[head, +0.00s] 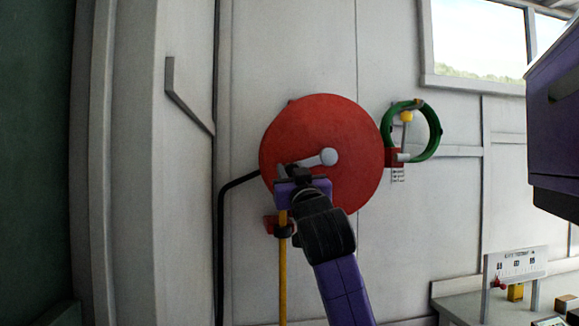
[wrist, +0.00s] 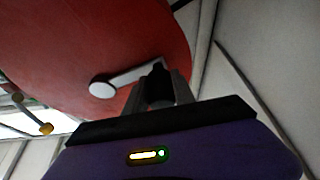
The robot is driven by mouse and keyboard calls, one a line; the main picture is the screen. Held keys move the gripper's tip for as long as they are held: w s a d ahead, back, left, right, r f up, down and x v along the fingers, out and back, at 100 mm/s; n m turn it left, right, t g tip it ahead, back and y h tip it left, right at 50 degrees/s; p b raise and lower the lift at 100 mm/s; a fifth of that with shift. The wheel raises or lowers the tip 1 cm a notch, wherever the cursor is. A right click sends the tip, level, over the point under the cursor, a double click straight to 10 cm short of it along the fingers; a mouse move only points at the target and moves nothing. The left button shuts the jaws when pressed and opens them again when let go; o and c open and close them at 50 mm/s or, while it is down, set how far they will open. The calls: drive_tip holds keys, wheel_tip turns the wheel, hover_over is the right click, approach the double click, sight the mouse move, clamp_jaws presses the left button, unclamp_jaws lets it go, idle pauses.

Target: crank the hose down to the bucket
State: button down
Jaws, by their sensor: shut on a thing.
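The red reel disc (head: 325,120) is on the white wall in the middle of the head view. Its grey crank arm (head: 318,160) runs left from the round hub and also shows in the wrist view (wrist: 130,77). My gripper (head: 288,174) is at the arm's left end. In the wrist view its two fingers (wrist: 160,92) are shut around the black crank handle (wrist: 158,82). The yellow hose (head: 283,275) hangs straight down from below the reel, through a dark ring, and leaves the picture at the bottom. No bucket is in view.
A green ring (head: 435,130) with a yellow knob hangs on the wall right of the reel. A black pipe (head: 220,240) runs down the wall at left. A bench (head: 455,302) with a small panel and blocks is at lower right. A window is above it.

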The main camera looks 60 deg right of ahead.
sight(344, 202)
drive_tip(key=shift+s+d+f+n+t+y+b, duration=0.15)
drive_tip(key=shift+s+d+f+n+y+b, duration=1)
drive_tip(key=shift+n, duration=2.3)
drive_tip(key=shift+s+d+f+n+t+y+b, duration=0.1)
drive_tip(key=shift+s+d+f+n+y+b, duration=0.2)
drive_tip(key=shift+s+d+f+n+y, duration=2.35)
drive_tip(key=shift+s+d+f+n+t+y+b, duration=0.25)
drive_tip(key=shift+s+n+b, duration=0.7)
drive_tip(key=shift+n, duration=3.25)
drive_tip(key=shift+s+d+r, duration=0.2)
drive_tip(key=c, duration=1.1)
unclamp_jaws()
drive_tip(key=shift+o, duration=0.2)
drive_tip(key=v, duration=0.7)
drive_tip(key=shift+s+a+b, duration=0.2)
drive_tip(key=shift+s+b, duration=0.1)
drive_tip(key=shift+s, duration=0.05)
